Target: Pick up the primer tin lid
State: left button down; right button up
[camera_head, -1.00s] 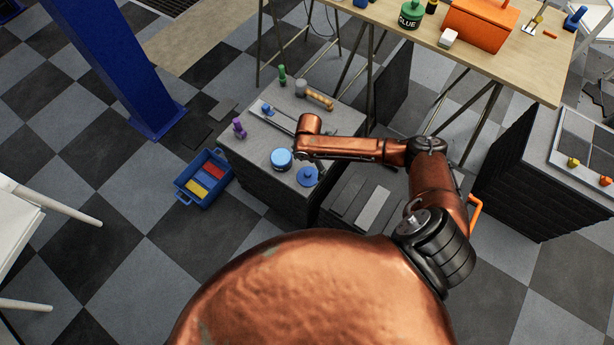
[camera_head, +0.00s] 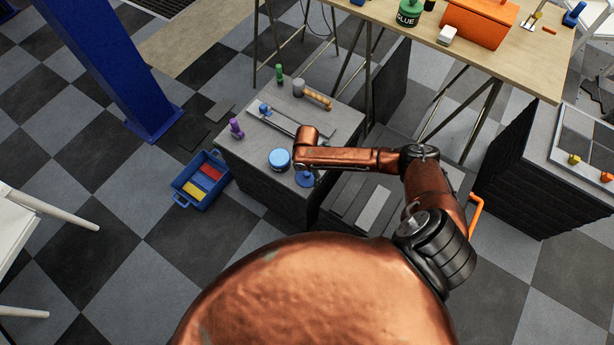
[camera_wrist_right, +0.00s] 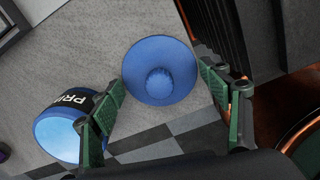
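The primer tin lid is a blue disc with a round knob; in the head view the lid (camera_head: 304,180) lies flat on the grey block top near its front edge, partly covered by my right wrist. It shows whole in the right wrist view (camera_wrist_right: 160,60). My right gripper (camera_wrist_right: 162,86) is open, its green-padded fingers to either side of the lid in that view, with nothing held. I cannot tell whether they touch it. The blue primer tin (camera_head: 279,160) stands just left of the lid, and beside the left finger in the wrist view (camera_wrist_right: 58,138). My left gripper is out of view.
On the same block stand a purple item (camera_head: 237,129), a green item (camera_head: 279,73) and a wooden-handled hammer (camera_head: 318,97). A blue crate (camera_head: 205,203) sits on the floor to the left. A wooden table (camera_head: 400,32) stands behind. A dark ribbed surface lies close right of the right finger.

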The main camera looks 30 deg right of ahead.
jog(key=shift+s, duration=0.1)
jog(key=c, duration=0.7)
jog(key=shift+c, duration=0.2)
